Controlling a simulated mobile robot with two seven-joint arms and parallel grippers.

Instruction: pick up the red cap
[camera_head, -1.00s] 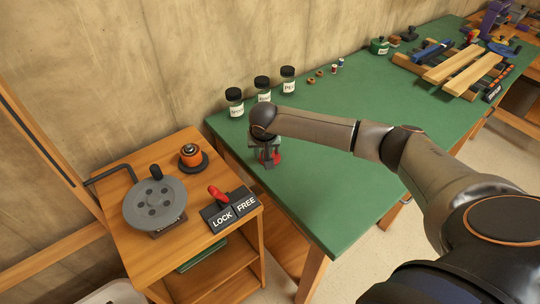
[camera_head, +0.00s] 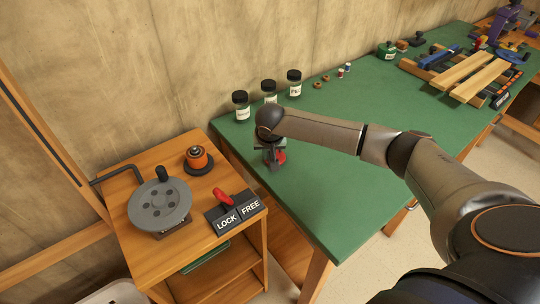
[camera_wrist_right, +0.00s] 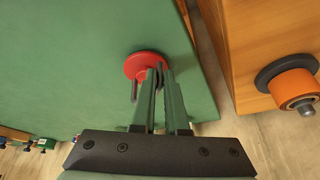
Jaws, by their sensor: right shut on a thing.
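The red cap (camera_head: 281,157) is at the near left end of the green workbench, at the tips of my right gripper (camera_head: 272,162). In the right wrist view the cap (camera_wrist_right: 143,64) is a round red disc seen between and beyond the fingertips. The two fingers of my right gripper (camera_wrist_right: 157,76) are close together on its edge side, shut on it. The fingers and wrist hide part of the cap. I cannot tell whether it touches the bench top or hangs just above it. My left gripper is not in view.
Jars with black lids (camera_head: 241,106) stand behind my right gripper. A wooden cart at the left holds a grey handwheel (camera_head: 159,206), an orange knob (camera_head: 197,157) and a red lever (camera_head: 223,197) on a LOCK/FREE plate. The green bench top (camera_head: 340,190) is clear in front.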

